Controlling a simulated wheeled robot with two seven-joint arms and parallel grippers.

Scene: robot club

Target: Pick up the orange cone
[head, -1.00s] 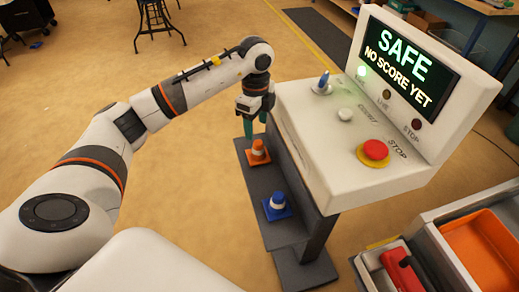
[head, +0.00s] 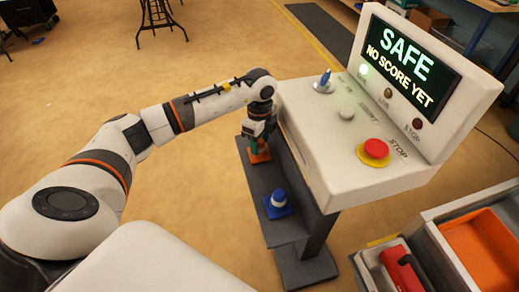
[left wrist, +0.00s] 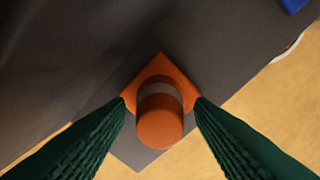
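The orange cone (head: 258,157) stands on a dark grey shelf (head: 263,180) beside the white console. In the left wrist view the orange cone (left wrist: 160,121), with a pale band and a square base, sits between my two green fingers. My left gripper (head: 256,146) is lowered over the cone from above and hides its upper part in the head view. In the left wrist view the left gripper (left wrist: 160,128) is open, its fingers on either side of the cone with no clear contact. My right gripper is not in view.
A blue cone (head: 278,204) stands on the same shelf, nearer me. The white console (head: 345,150) with a red stop button (head: 375,150) rises close to the right of my left gripper. Bins, one with an orange tray (head: 480,250), stand at lower right. Floor left of the shelf is clear.

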